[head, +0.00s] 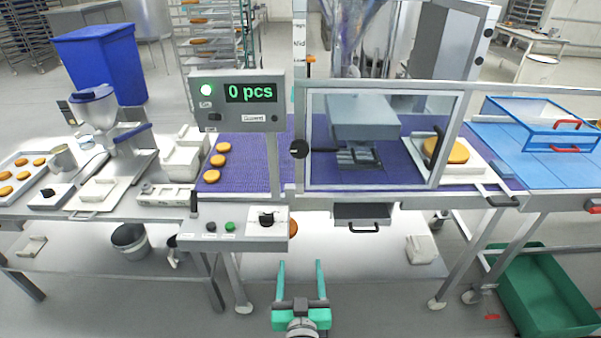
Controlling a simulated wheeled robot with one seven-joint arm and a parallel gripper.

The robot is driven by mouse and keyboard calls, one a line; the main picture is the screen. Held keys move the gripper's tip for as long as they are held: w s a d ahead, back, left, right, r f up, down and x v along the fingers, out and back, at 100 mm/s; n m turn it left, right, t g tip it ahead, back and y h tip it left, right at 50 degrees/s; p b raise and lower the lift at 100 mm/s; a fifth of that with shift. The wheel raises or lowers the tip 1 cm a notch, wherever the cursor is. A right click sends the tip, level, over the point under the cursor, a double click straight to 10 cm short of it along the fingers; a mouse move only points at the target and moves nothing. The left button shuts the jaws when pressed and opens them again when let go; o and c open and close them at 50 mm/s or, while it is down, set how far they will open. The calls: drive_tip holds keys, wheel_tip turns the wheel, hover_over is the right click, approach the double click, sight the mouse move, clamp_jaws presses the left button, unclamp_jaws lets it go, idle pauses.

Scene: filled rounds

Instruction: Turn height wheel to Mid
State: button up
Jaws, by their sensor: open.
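A label (300,43) that seems to read "Mid" is higher on this post; any pointer setting is too small to read. Another black knob (266,219) is on the low control box, with a small unreadable plate. My gripper (301,268) is open and empty, its green fingers pointing forward. It is in front of and below the control box, apart from both knobs.
A purple belt (255,160) carries several orange rounds on its left. A display (237,100) reads "0 pcs" with a green lamp lit. The clear guard (385,140) appears closed. A drawer handle (365,229) juts out below it. A green crate (545,295) stands at right.

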drive_tip(key=w+r, duration=0.8)
drive_tip(key=r, duration=0.1)
drive_tip(key=n, duration=0.2)
approach(300, 152)
drive_tip(key=shift+t+y, duration=0.4)
drive_tip(key=w, duration=0.8)
drive_tip(key=shift+w+f, duration=0.3)
drive_tip(key=shift+f, duration=0.1)
drive_tip(key=c, duration=1.1)
